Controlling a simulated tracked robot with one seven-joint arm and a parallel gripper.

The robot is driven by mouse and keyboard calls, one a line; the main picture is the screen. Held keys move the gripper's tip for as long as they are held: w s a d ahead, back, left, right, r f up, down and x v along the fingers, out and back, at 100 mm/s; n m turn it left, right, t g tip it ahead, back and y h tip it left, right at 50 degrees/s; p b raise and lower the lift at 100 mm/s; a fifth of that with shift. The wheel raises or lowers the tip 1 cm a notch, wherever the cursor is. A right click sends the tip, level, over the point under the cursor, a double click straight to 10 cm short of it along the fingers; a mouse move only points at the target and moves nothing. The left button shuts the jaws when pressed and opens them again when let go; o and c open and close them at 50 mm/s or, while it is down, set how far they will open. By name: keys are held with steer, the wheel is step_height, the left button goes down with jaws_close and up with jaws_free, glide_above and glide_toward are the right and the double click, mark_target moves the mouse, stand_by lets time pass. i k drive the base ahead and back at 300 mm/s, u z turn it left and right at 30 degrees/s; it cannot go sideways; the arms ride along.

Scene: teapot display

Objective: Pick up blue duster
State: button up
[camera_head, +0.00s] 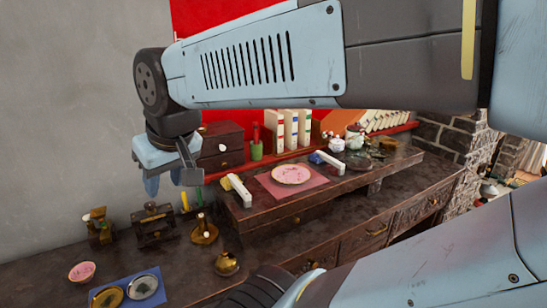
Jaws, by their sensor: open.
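A small blue-ended item with a white body, which looks like the blue duster (317,158), lies on the raised dark wooden shelf (265,212), right of a pink plate. My gripper (170,184) hangs at the left of the view, pointing down, with its fingers apart and nothing between them. It is well to the left of the blue duster and apart from it. My arm crosses the upper part of the view and does not cover the duster.
A pink plate (291,174) on a pink mat lies left of the duster. A yellow-ended white item (238,189) lies farther left. White books (290,128) and teapots (355,136) stand behind. Brass items (204,230) and a blue mat (125,289) occupy the lower counter.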

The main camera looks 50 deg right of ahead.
mark_target(319, 156)
steer(key=z, duration=0.4)
steer(key=i, duration=0.1)
steer(key=u, duration=1.05)
steer(key=k, duration=1.7)
steer(key=z, duration=1.4)
steer(key=i, duration=1)
